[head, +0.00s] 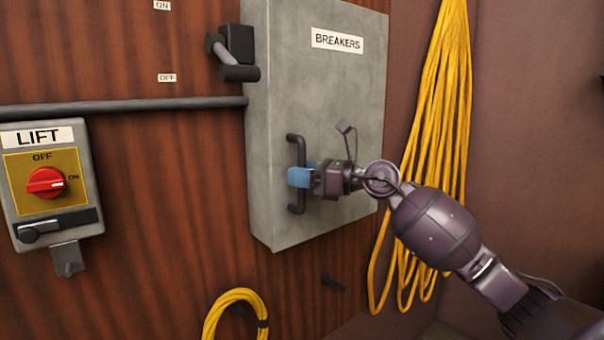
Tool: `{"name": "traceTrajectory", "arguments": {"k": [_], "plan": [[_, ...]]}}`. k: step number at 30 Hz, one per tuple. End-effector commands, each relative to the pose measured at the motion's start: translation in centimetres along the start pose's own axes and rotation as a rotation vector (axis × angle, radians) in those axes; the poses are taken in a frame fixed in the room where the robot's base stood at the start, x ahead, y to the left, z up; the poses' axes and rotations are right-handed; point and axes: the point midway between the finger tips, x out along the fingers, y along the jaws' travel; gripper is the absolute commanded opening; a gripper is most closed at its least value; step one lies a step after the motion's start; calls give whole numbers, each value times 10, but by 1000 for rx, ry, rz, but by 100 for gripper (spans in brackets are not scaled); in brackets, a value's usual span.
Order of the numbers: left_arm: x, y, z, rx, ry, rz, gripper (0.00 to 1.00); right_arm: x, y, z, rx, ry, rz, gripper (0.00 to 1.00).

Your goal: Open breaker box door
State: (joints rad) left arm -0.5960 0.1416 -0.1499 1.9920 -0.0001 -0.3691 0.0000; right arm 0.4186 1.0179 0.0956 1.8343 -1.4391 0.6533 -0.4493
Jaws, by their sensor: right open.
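The grey breaker box (290,85) hangs on the wood-panel wall, with a "BREAKERS" label at its upper right. Its door looks closed. A dark vertical bar handle (297,204) sits on the left part of the door. My right gripper (299,176) comes in from the right and is at the handle's middle, its blue fingertips open around or beside the bar. I cannot tell whether they touch it. The fingers hide the middle of the handle. My left gripper is not in view.
A black lever switch (238,45) is on the box's upper left side. Yellow cable (440,110) hangs right of the breaker box; a smaller yellow coil (212,312) hangs below.

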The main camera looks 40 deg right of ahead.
Motion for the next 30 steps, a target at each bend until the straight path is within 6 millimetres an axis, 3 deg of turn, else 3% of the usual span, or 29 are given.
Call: {"name": "traceTrajectory", "arguments": {"k": [5, 13, 23, 30], "plan": [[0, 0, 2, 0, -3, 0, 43, 0, 0, 0, 1, 0, 0, 42], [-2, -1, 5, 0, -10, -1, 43, 0, 0, 0, 0, 0, 0, 0], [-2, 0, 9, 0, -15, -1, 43, -2, 1, -1, 1, 1, 7, 0], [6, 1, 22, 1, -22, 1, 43, -15, 7, -4, 2, 2, 71, 0]]}}
